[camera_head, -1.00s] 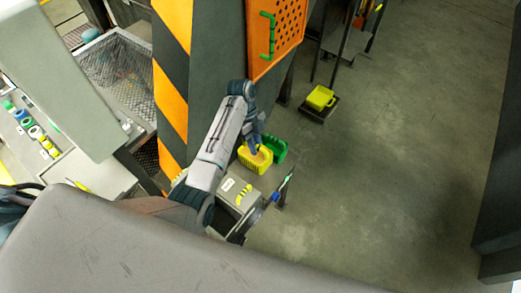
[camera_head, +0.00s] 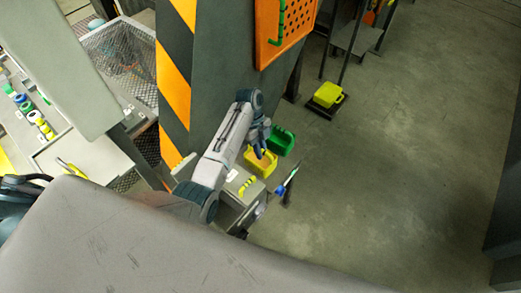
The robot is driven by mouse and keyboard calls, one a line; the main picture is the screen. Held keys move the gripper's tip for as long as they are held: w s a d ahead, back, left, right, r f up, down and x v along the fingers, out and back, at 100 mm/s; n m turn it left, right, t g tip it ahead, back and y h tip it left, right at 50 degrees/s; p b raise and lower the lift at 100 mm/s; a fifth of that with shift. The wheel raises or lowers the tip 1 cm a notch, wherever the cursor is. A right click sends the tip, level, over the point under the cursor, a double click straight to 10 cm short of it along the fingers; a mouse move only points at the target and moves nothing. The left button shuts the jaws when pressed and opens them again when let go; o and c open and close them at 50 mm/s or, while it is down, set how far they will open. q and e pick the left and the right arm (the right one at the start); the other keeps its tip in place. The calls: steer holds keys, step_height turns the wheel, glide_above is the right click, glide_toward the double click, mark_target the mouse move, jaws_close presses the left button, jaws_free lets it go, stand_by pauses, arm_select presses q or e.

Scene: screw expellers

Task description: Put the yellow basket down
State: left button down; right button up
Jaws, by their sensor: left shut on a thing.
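My left gripper (camera_head: 260,152) is shut on the yellow basket (camera_head: 262,164), near the middle of the head view. My gripper and wrist cover part of the basket from above. I cannot tell whether the yellow basket touches a surface below. My right gripper is not in view.
A yellow case (camera_head: 327,95) lies on a dark stand further back. A striped pillar (camera_head: 175,75) rises to the left. The floor (camera_head: 400,170) to the right is clear.

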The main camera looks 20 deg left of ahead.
arm_select(q)
steer(key=shift+w+f, duration=0.1)
steer(key=shift+f, duration=0.05)
steer(key=c, duration=1.4)
jaws_free()
steer(key=p+v, duration=0.1)
steer(key=v, duration=0.6)
steer(key=shift+r, duration=0.35)
